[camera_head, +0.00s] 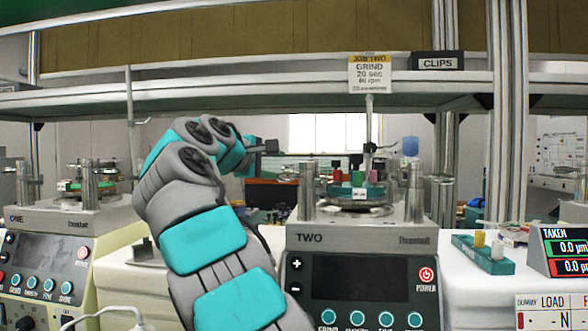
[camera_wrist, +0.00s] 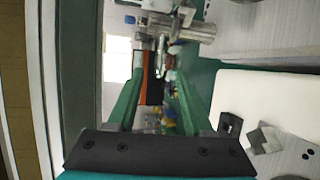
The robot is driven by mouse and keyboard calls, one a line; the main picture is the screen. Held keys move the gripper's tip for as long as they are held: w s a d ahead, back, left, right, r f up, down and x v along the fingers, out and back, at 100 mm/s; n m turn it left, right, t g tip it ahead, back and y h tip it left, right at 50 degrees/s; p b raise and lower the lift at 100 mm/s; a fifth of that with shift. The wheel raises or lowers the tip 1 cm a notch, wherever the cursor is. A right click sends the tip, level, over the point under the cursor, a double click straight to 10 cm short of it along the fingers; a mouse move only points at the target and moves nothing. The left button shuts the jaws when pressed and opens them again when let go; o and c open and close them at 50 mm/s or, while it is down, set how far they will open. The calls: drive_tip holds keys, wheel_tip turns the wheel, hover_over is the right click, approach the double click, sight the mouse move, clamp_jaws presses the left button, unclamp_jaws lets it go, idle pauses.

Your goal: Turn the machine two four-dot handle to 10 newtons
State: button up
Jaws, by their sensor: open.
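Machine two (camera_head: 360,270) stands right of centre in the head view, with "TWO" on its front and a dark, blank screen. On top sits a teal round carrier (camera_head: 352,192) with green and red pieces on it, between metal posts. I cannot make out a four-dot mark on any handle. My gripper (camera_head: 268,147) is open and empty, sideways, above and left of the carrier, apart from it. In the wrist view my gripper (camera_wrist: 160,85) shows two green fingers spread apart. A metal post (camera_wrist: 190,30) lies beyond them, upper right.
Machine one (camera_head: 50,250) stands at the left. A shelf (camera_head: 220,98) with a hanging grind card (camera_head: 370,74) runs above. A teal block holder (camera_head: 483,254) and a readout (camera_head: 568,250) are at the right. A load card (camera_head: 552,312) shows "- N".

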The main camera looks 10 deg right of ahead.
sight(288, 168)
drive_tip(key=x, duration=0.6)
drive_tip(key=shift+w+d+f, duration=0.1)
drive_tip(key=shift+w+d, duration=0.05)
drive_tip(key=shift+w, duration=0.05)
clamp_jaws()
idle(1.2)
